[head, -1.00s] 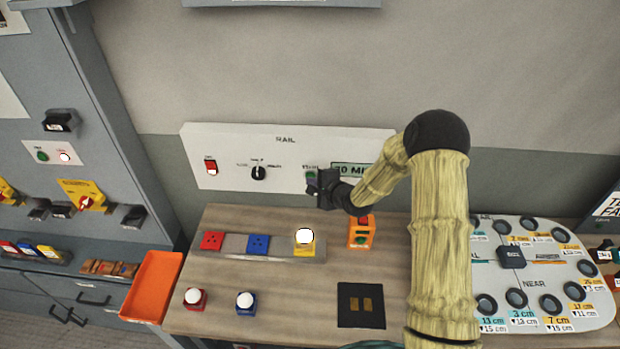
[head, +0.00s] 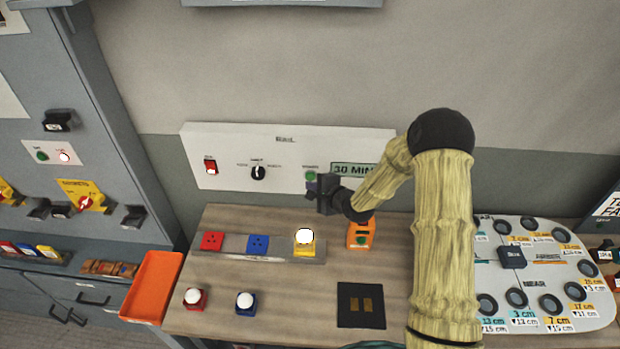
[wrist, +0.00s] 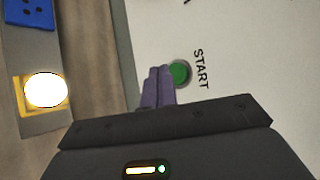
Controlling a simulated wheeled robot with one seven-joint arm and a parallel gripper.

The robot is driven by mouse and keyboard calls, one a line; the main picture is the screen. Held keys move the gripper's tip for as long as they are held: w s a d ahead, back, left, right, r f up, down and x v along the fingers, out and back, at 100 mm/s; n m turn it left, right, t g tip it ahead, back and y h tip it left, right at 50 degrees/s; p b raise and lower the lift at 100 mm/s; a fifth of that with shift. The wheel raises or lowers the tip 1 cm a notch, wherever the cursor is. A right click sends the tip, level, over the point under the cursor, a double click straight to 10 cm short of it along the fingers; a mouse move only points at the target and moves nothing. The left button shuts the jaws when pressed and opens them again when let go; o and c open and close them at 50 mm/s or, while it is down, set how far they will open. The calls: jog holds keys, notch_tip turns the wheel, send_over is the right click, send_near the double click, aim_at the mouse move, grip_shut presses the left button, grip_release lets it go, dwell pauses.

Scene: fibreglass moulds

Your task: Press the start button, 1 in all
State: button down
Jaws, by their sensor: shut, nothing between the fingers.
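The start button is a round green button (wrist: 180,73) on the white rail panel, with the word START beside it in the wrist view. In the head view the green start button (head: 310,176) shows just above my gripper (head: 314,190). In the wrist view my gripper (wrist: 158,72) has its purple fingers closed together and empty. The fingertips appear right beside the button's edge; I cannot tell whether they touch it.
The white panel (head: 230,150) also carries a red switch (head: 211,167), a black knob (head: 258,172) and a display (head: 352,170). Below on the bench are a lit yellow-based lamp (head: 305,240), an orange box (head: 361,233) and a dark pad (head: 361,318).

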jog(key=s, duration=0.5)
jog(key=shift+a, duration=0.1)
jog(key=shift+w, duration=0.1)
dwell(0.7)
jog(key=s+d+r+n+g+h+b, duration=0.1)
jog(key=s+d+n+g+h+b, duration=0.4)
jog(key=s+d+n, duration=0.45)
jog(key=s+d+r+n+g+h+b, duration=0.1)
jog(key=s+d+n+b, duration=0.1)
jog(key=s, duration=0.5)
jog(key=s+d+r+n+g+h+b, duration=0.1)
jog(key=s+d+n+h+b, duration=0.1)
jog(key=s+d, duration=0.3)
jog(key=s, duration=0.3)
jog(key=shift+s+d+r+g, duration=0.15)
jog(key=shift+s+r+g, duration=0.05)
jog(key=shift+s+g, duration=0.1)
